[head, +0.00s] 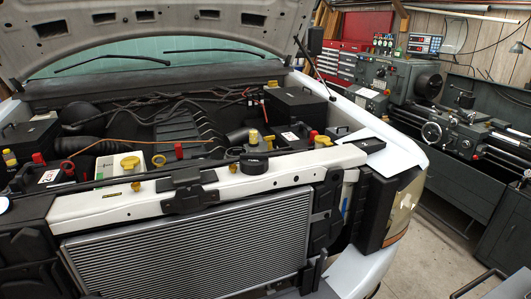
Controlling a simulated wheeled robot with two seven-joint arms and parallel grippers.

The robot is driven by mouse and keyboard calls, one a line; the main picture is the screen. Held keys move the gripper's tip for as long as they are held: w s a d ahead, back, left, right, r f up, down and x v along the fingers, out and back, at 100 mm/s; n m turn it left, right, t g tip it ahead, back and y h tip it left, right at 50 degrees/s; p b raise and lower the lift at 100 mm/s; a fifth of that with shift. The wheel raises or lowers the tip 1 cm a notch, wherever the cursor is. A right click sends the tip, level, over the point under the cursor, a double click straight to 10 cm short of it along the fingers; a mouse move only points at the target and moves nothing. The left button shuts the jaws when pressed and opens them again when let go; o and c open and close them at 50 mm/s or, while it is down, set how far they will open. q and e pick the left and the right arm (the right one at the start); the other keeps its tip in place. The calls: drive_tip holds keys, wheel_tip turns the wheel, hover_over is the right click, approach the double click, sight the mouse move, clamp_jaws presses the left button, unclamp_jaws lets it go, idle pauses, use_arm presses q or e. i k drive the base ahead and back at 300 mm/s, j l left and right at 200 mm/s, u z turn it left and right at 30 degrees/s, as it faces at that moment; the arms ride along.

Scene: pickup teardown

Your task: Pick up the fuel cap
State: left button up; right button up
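I cannot tell for sure which part is the fuel cap. Several caps show in the open engine bay in the head view. A round yellow cap (130,162) sits at the left, behind the white front crossbar. Another yellow cap (323,141) is at the right of the bay. I can make out neither my left nor my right gripper in this view.
The raised hood (150,25) hangs over the bay. The white crossbar (100,205) and radiator (190,250) front it. A lathe (450,130) and red tool chest (347,62) stand behind; the floor (435,255) at right is clear.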

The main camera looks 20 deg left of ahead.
sight(251, 164)
drive_tip(key=i+j+u, duration=0.3)
drive_tip(key=i+u, duration=0.15)
drive_tip(key=i+j+u, duration=0.1)
drive_tip(key=i+u, duration=0.3)
drive_tip(key=k+l+u, duration=0.1)
drive_tip(key=l+u, duration=0.2)
drive_tip(key=k+l+u, duration=0.15)
drive_tip(key=l+u, duration=0.15)
drive_tip(key=l, duration=0.1)
